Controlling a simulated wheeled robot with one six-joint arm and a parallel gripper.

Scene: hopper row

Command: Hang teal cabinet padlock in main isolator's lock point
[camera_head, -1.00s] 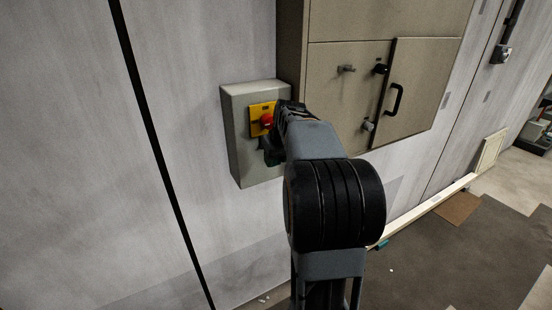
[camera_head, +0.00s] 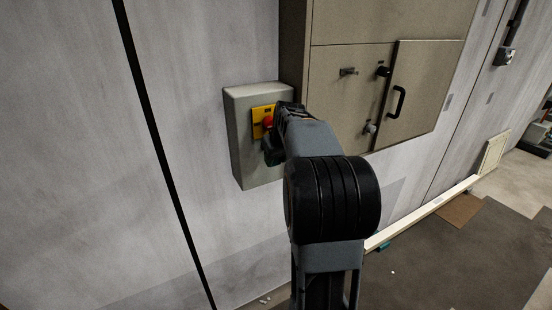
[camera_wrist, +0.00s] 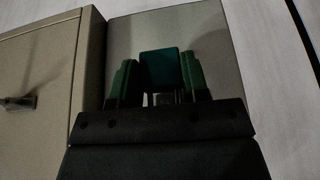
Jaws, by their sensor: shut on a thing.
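The main isolator is a grey wall box (camera_head: 240,158) with a yellow plate (camera_head: 258,116) and a red knob (camera_head: 268,124). My gripper (camera_head: 273,150) is at the front of this box, close to the knob. My arm hides part of the yellow plate and the box's right side. In the wrist view, my gripper (camera_wrist: 160,82) is shut on the teal padlock (camera_wrist: 161,68), whose body sits between the two green fingers. The padlock's shackle and the lock point cannot be made out. Whether the padlock touches the isolator cannot be told.
A tan cabinet (camera_head: 345,110) with a black handle (camera_head: 397,101) and small knobs stands right of the isolator. It also shows at the left in the wrist view (camera_wrist: 45,70). A small teal item (camera_head: 384,246) lies on the floor by the wall. The wall left of the box is bare.

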